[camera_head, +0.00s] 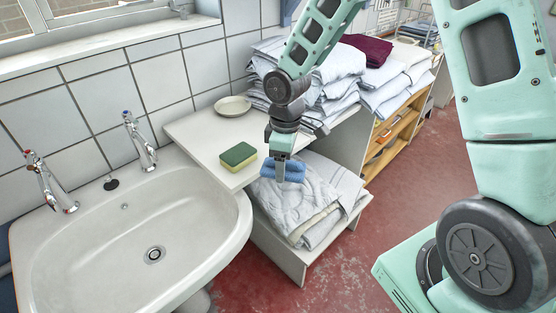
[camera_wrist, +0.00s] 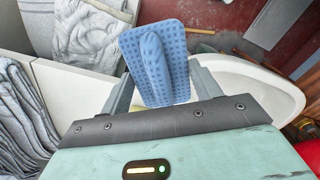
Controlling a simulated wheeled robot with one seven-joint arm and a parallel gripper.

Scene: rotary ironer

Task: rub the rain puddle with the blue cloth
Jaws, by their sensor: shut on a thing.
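My gripper (camera_head: 280,160) points down, shut on the blue cloth (camera_head: 286,171), at the front edge of the white counter. The cloth hangs out from both sides of the jaws. In the wrist view the blue cloth (camera_wrist: 155,60) is dimpled and bunched into a ridge between the fingers of my gripper (camera_wrist: 160,85). I cannot make out a rain puddle in either view. The pale window sill (camera_head: 100,38) is at the upper left, partly cut off by the frame.
A green and yellow sponge (camera_head: 238,156) and a pale dish (camera_head: 233,106) sit on the white counter (camera_head: 205,135). The sink (camera_head: 110,250) with two taps is at the left. Folded linen (camera_head: 335,80) is stacked behind my gripper, with more folded linen (camera_head: 310,200) on the shelf below.

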